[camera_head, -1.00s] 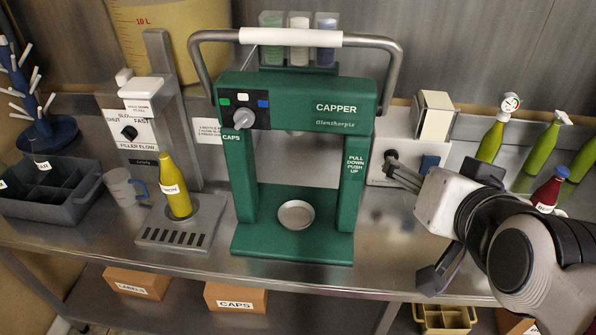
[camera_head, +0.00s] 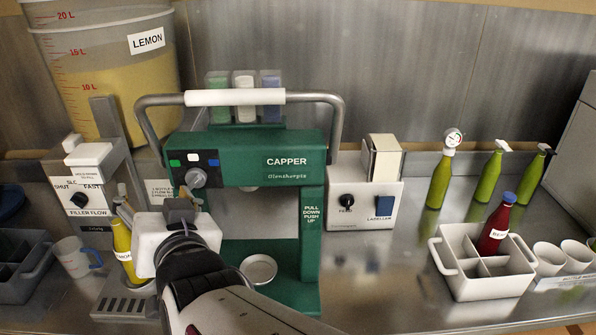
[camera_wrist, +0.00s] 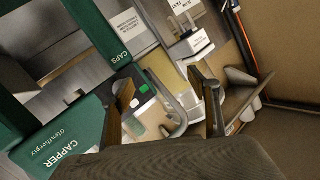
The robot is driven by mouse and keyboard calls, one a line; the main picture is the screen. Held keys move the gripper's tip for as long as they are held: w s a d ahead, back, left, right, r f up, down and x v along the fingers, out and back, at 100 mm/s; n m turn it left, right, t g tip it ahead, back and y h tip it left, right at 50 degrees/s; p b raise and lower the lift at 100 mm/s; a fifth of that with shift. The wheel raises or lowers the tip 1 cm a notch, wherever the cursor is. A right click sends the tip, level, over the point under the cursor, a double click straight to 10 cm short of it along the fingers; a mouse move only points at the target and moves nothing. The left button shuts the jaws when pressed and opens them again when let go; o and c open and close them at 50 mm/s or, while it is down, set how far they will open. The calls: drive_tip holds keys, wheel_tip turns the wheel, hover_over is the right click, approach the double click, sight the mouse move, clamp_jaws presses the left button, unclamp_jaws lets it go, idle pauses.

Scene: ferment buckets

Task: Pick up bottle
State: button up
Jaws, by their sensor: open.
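A yellow bottle labelled LEMON (camera_head: 122,240) stands upright on the filler's drip tray in the head view. My gripper (camera_head: 155,210) is in front of the capper's left post, just right of the bottle. Its white body overlaps the bottle's right side and hides part of it. In the wrist view, my gripper (camera_wrist: 163,108) has its two fingers apart with nothing held between them. I cannot make out the bottle in the wrist view.
The green capper (camera_head: 312,200) stands right beside my gripper. The filler (camera_head: 85,185) and a measuring cup (camera_head: 75,257) are to the left. A white crate (camera_head: 480,285) with a red bottle (camera_head: 495,228) and several green bottles (camera_head: 488,180) are at the right.

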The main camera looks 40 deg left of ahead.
drive_tip(key=s+a+f+n, duration=0.1)
drive_tip(key=s+a+f, duration=0.3)
drive_tip(key=n+y, duration=0.2)
drive_tip(key=n, duration=0.2)
hover_over(143, 283)
drive_tip(key=v, duration=0.5)
wheel_tip(143, 283, down, 19)
drive_tip(key=shift+a, duration=0.15)
drive_tip(key=shift+x, duration=1.2)
drive_tip(key=shift+w+a+f, duration=0.15)
drive_tip(key=shift+a+f, duration=0.2)
drive_tip(key=shift+a, duration=0.4)
drive_tip(key=shift+w+a+f, duration=0.2)
drive_tip(key=shift+a+f, duration=0.1)
drive_tip(key=shift+a, duration=0.45)
drive_tip(key=shift+x, duration=1.05)
